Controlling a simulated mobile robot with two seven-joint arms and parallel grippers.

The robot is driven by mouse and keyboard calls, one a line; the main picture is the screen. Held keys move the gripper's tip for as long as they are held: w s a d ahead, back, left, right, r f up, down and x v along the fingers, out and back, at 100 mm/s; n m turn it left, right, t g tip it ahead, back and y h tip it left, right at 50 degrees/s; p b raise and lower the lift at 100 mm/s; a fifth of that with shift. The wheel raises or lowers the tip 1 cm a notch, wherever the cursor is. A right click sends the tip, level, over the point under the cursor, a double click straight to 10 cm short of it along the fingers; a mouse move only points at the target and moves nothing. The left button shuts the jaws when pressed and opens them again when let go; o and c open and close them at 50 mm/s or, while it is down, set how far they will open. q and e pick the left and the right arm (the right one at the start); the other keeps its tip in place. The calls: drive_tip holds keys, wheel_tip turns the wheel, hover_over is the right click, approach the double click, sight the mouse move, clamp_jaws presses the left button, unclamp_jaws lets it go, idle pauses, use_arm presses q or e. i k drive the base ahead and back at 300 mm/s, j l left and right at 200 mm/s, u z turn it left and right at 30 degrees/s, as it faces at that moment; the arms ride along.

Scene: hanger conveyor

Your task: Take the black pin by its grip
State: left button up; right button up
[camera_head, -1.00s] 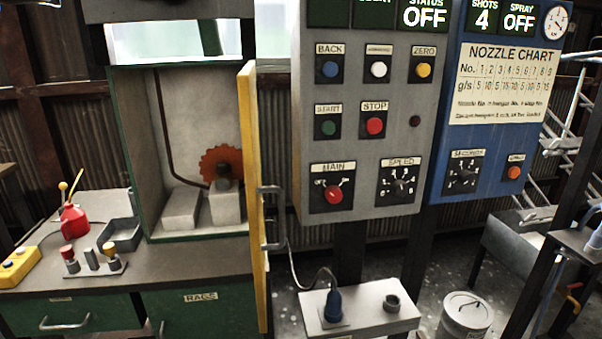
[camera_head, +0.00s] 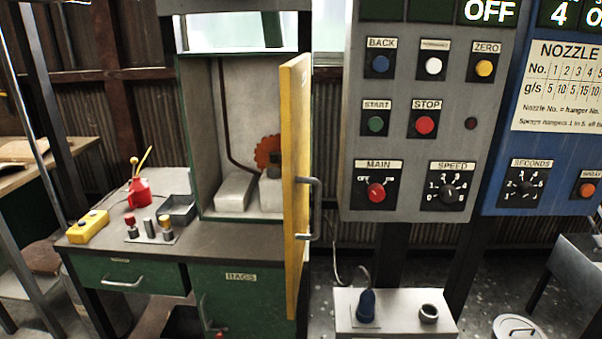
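A small pale plate (camera_head: 152,236) on the green workbench holds several short upright pins. Neither of my grippers is in view.
The green workbench (camera_head: 120,250) also holds a red oil can (camera_head: 138,192), a yellow button box (camera_head: 88,227) and a grey tray (camera_head: 178,211). A yellow door (camera_head: 296,170) stands open at its right. A grey control panel (camera_head: 400,200) hangs further right.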

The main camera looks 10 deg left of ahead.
sight(273, 156)
drive_tip(key=l+u, duration=0.3)
drive_tip(key=l, duration=0.15)
drive_tip(key=k+l+u, duration=0.15)
drive_tip(key=l+u, duration=0.15)
drive_tip(key=i+j+z, duration=0.15)
drive_tip(key=j, duration=0.3)
drive_tip(key=j+z, duration=0.15)
drive_tip(key=j, duration=0.3)
drive_tip(key=i+j+z, duration=0.15)
drive_tip(key=j, duration=0.35)
drive_tip(key=i+j, duration=0.15)
drive_tip(key=j, duration=0.15)
drive_tip(key=i+j, duration=0.15)
drive_tip(key=j, duration=0.2)
drive_tip(key=i+j, duration=0.15)
drive_tip(key=j, duration=0.15)
